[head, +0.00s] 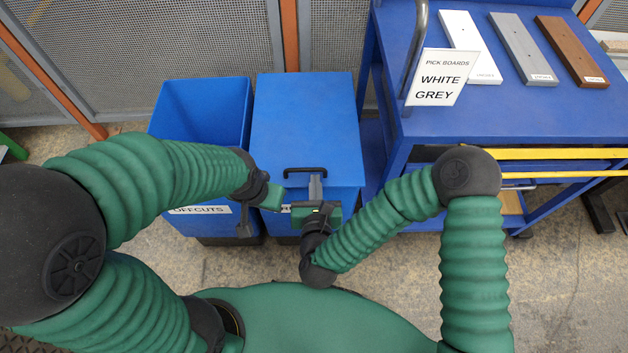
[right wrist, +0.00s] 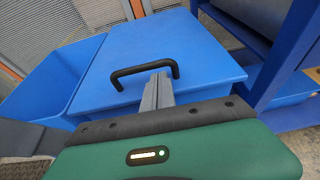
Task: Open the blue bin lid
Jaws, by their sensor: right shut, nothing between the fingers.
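The blue bin lid (head: 306,115) lies flat and closed on the right-hand of two blue bins, and it also shows in the right wrist view (right wrist: 190,45). Its black handle (head: 303,170) stands near the front edge and shows in the right wrist view (right wrist: 128,73). My right gripper (head: 316,180) is shut and empty. Its grey fingertips (right wrist: 158,80) are right at the handle, near its right half; I cannot tell if they touch it. My left gripper (head: 245,222) is in front of the left bin; its finger opening is not clear.
The open left bin (head: 200,95) has an OFFCUTS label (head: 200,210). A blue cart (head: 450,115) at the right holds white (head: 466,40), grey (head: 522,50) and brown (head: 570,50) boards and a sign (head: 440,78). Mesh fencing (head: 220,40) stands behind the bins.

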